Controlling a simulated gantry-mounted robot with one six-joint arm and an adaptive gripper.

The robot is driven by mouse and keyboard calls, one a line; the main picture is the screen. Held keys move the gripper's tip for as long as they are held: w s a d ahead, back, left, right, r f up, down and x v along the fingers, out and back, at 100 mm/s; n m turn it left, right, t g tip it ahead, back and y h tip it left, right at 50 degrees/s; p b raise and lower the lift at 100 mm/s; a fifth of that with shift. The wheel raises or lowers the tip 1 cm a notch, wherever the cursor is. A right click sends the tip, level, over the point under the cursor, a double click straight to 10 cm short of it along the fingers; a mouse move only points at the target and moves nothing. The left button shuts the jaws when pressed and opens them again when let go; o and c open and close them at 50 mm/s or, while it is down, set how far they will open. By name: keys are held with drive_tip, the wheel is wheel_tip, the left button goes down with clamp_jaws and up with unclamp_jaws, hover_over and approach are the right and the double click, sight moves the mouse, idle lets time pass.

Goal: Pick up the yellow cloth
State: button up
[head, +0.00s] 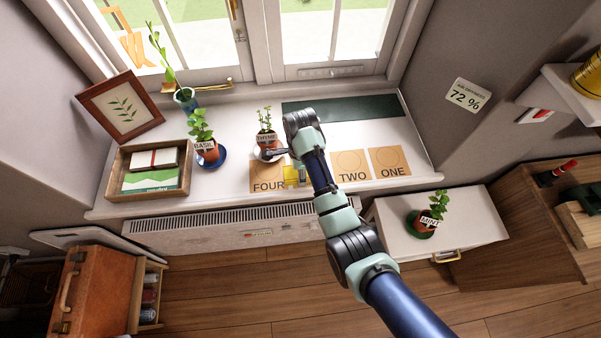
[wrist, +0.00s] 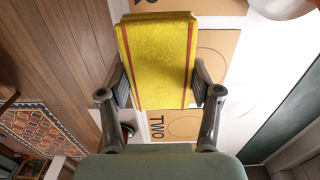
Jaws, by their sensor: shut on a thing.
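The yellow cloth (wrist: 158,60) is a folded rectangle with red stripes along its sides. In the wrist view it lies between the two fingers of my gripper (wrist: 161,84), which are shut on its left and right edges. My arm hides most of the gripper there. I cannot tell how high the cloth is above the windowsill.
Cards marked TWO (head: 351,166) and ONE (head: 389,162) lie to the right on the windowsill (head: 235,110). Thyme (head: 266,135) and basil (head: 206,150) pots stand nearby, with a wooden box (head: 117,160) at left. A mint pot (head: 421,224) stands on the lower white cabinet.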

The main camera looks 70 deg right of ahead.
wheel_tip(320, 180, up, 17)
drive_tip(key=p, duration=1)
drive_tip(key=shift+r, duration=0.15)
